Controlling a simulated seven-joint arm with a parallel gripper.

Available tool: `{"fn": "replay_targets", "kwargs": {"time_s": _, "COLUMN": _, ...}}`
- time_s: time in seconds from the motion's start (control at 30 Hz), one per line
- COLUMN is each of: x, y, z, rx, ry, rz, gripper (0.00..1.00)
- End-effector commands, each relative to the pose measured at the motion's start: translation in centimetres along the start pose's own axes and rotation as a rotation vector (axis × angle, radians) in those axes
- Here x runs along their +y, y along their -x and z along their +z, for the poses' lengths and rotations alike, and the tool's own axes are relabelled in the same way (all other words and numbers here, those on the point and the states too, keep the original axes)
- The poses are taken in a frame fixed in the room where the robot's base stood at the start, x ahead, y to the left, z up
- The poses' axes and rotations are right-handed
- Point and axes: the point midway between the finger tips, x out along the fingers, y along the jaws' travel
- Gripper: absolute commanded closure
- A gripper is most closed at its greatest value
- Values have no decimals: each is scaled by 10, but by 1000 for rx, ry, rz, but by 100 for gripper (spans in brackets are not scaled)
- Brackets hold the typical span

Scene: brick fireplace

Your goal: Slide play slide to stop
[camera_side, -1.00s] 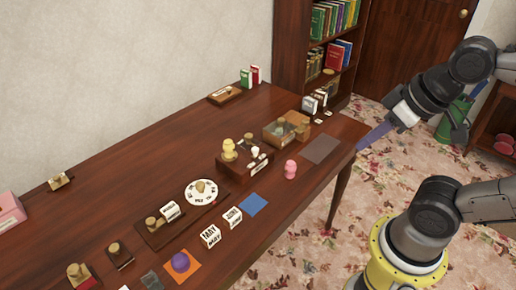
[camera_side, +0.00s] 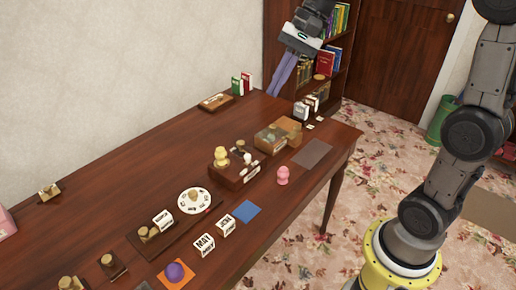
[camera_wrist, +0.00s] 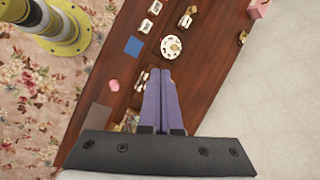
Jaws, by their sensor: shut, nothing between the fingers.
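No lettering reading play or stop is legible, so I cannot tell which piece is the play slide. A small wooden block with a pale label (camera_side: 216,101) lies near the table's back edge. A long dark base (camera_side: 178,231) carries a wooden knob and a white lettered block, beside a round white dial (camera_side: 194,201). The dial also shows in the wrist view (camera_wrist: 171,47). My gripper (camera_side: 273,92) is shut and empty, its purple fingers pointing down above the table's far end. In the wrist view my fingers (camera_wrist: 162,76) lie together and hide part of the table.
Red and green books (camera_side: 242,83) stand near the block. A wooden box (camera_side: 277,136), a base with a yellow knob (camera_side: 235,171), a pink piece (camera_side: 283,175) and a blue square (camera_side: 247,211) crowd the table's right side. The table's back-left stretch is mostly clear.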

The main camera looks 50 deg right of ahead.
Motion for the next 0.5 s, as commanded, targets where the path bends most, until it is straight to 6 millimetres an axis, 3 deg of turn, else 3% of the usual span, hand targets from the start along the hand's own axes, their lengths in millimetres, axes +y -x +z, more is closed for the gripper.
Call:
{"fn": "replay_targets", "kwargs": {"time_s": 0.23, "x": -20, "y": -31, "z": -79, "rx": -115, "ry": -256, "rz": -8, "gripper": 100}}
{"fn": "replay_targets", "kwargs": {"time_s": 0.5, "x": -9, "y": -76, "z": -172, "rx": -226, "ry": -500, "rz": -23, "gripper": 100}}
